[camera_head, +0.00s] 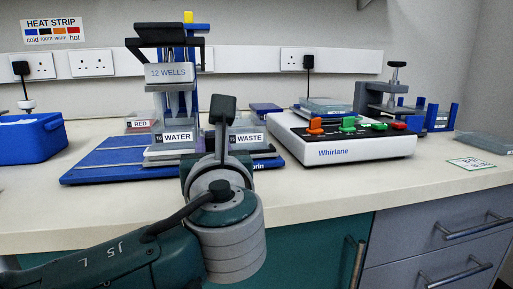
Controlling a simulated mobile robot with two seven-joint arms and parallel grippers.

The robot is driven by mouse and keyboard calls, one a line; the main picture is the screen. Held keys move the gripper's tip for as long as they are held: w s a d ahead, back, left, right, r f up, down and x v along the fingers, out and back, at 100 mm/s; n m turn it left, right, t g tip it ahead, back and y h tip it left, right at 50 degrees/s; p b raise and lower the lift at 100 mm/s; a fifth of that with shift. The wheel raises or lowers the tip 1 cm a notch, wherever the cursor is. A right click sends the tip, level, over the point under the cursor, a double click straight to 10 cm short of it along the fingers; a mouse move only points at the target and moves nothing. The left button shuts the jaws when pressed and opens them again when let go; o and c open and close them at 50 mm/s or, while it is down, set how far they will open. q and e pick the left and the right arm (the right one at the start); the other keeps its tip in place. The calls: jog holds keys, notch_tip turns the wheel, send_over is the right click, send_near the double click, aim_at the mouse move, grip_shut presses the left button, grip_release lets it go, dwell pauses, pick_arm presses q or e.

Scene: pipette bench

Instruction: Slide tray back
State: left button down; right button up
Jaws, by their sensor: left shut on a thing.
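A light grey tray (158,161) sits low on a blue base (110,176) at the centre left of the bench. Troughs labelled RED (140,124), WATER (178,137) and WASTE (249,138) stand there, under a blue upright with a "12 WELLS" label (169,73). My left gripper (222,112) reaches in from the front, between the WATER and WASTE troughs. It is shut on the tray; its own dark body and my wrist hide the contact. My right gripper is not in view.
A white Whirlane unit (347,145) with coloured knobs stands to the right. A blue box (30,139) is at the far left. A grey-blue device (396,103) stands at the back right. The wall is close behind; the front bench strip is clear.

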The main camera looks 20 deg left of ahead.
pick_arm(q)
jog(key=shift+d+f, duration=0.1)
jog(key=c, duration=1.2)
grip_release()
jog(key=o, duration=0.4)
jog(key=shift+w+d, duration=0.15)
jog(key=shift+c, duration=0.2)
jog(key=shift+o, duration=0.8)
jog(key=p+v, duration=0.2)
jog(key=v, duration=0.8)
